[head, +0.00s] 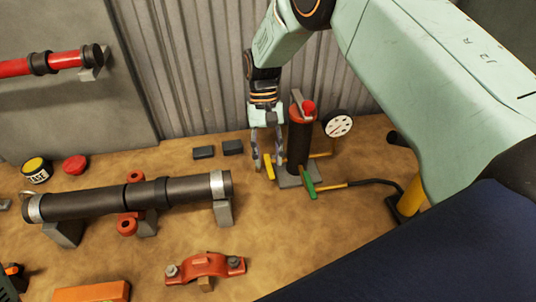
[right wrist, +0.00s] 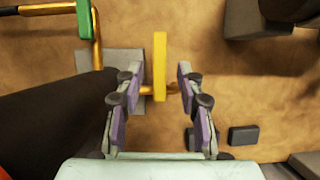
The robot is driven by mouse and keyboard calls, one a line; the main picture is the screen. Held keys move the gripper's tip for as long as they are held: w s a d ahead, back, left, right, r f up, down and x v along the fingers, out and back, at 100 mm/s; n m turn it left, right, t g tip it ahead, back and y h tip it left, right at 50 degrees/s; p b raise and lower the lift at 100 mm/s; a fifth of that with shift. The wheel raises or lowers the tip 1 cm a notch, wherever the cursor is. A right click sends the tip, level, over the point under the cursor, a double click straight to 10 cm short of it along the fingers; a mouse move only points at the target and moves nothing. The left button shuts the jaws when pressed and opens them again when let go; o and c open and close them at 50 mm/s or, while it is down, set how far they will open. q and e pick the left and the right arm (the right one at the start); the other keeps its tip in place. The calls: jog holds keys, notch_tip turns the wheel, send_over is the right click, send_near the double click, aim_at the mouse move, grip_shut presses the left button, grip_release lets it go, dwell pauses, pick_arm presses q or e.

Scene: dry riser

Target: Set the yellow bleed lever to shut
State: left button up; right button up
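The yellow bleed lever (head: 269,167) is at the left foot of the dark upright riser (head: 298,145), on a thin brass pipe. My right gripper (head: 267,150) reaches down to it from above. In the right wrist view the right gripper (right wrist: 160,88) is open, and the yellow lever (right wrist: 160,65) stands between its two fingers with a gap on each side. The lever lies across the brass pipe there. Its lower part is clear of the fingers. My left gripper does not show.
A green lever (head: 308,187) is close by on the right, and a dial gauge (head: 338,123) stands behind it. A horizontal black pipe (head: 95,200) on supports lies left, with an orange clamp (head: 206,267) in front. Two small dark blocks (head: 232,147) lie near the wall.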

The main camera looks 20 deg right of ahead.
jog(key=v, duration=1.1)
jog(key=shift+r, duration=0.4)
jog(key=shift+f, duration=0.1)
